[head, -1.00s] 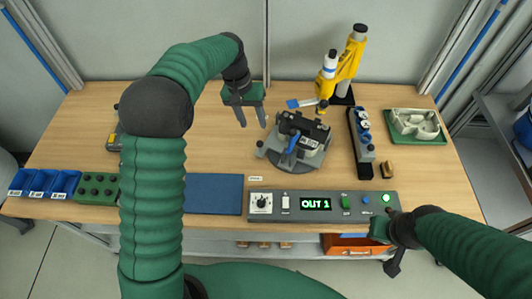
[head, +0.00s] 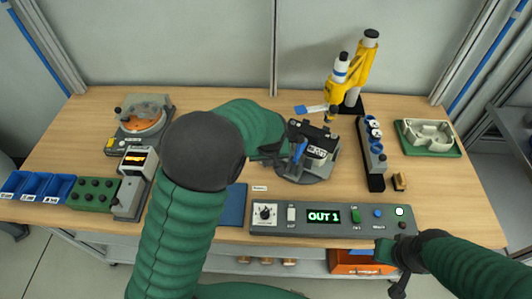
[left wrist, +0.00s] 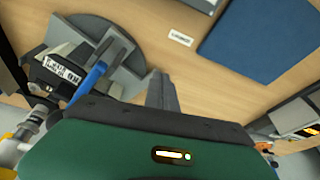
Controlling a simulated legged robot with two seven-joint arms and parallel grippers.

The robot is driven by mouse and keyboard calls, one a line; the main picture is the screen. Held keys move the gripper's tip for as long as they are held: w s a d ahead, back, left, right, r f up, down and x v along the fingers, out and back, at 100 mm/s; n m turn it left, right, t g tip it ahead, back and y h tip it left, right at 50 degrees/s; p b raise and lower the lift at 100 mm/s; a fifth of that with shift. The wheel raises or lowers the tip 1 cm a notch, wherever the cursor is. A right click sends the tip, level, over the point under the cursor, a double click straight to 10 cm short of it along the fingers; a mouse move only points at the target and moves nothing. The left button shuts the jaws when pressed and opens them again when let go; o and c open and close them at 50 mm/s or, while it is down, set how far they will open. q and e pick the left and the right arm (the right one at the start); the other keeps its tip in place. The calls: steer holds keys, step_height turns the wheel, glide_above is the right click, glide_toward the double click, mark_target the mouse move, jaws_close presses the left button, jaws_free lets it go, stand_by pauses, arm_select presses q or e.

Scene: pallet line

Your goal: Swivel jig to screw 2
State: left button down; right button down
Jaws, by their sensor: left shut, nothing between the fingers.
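The jig (head: 308,172) is a grey round turntable with a black fixture and a blue lever (head: 299,151), at the centre right of the bench. In the left wrist view the jig's disc (left wrist: 128,82) fills the upper left, with the blue lever (left wrist: 90,80) across it. My left gripper (head: 277,151) is at the left edge of the jig. Its shut, empty fingers (left wrist: 161,92) show beside the disc's rim; whether they touch it I cannot tell. My right gripper (head: 396,268) is low at the bench's front right edge; its fingers are unclear.
A yellow screwdriver arm (head: 357,70) stands behind the jig. A dark rack (head: 371,160) and a green tray (head: 455,151) are to the right. A control panel (head: 330,227) reading OUT 1 lies in front. A blue mat (head: 234,207) and an orange-topped feeder (head: 142,118) are to the left.

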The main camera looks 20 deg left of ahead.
arm_select(q)
steer(key=w, duration=0.1)
steer(key=w+a+f, duration=0.1)
steer(key=w+p, duration=0.1)
steer(key=shift+w+a+f, duration=0.3)
steer(key=shift+w+f, duration=0.05)
steer(key=shift+a, duration=0.1)
